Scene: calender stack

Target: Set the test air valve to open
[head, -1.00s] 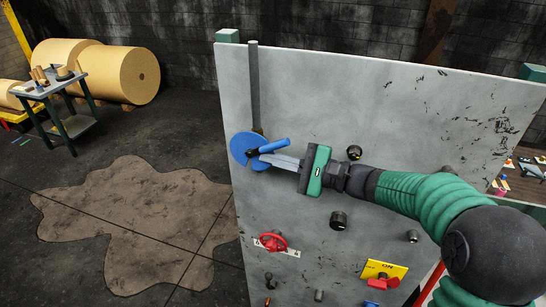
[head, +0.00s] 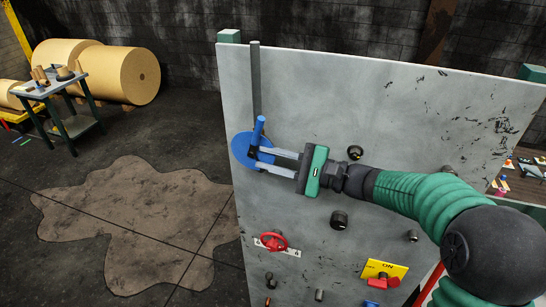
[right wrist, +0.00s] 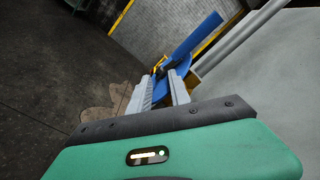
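A blue valve sits at the upper left of the grey panel, at the foot of a grey vertical pipe. It has a round blue disc (head: 239,149) and a blue lever (head: 259,128) that points up, close to in line with the pipe. No label on it is readable, so I cannot tell if it is the test air valve. My right gripper (head: 263,158) comes from the right with its two fingers apart and the tips at the disc, just below the lever. In the right wrist view the lever (right wrist: 195,36) rises beyond the fingertips; contact is unclear. My left gripper is out of view.
The panel (head: 420,130) also bears a red handwheel (head: 274,241), a yellow ON plate (head: 397,269) with a red handle (head: 383,281), and several dark knobs. A small table (head: 60,85) and large tan rolls (head: 125,73) stand at the far left.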

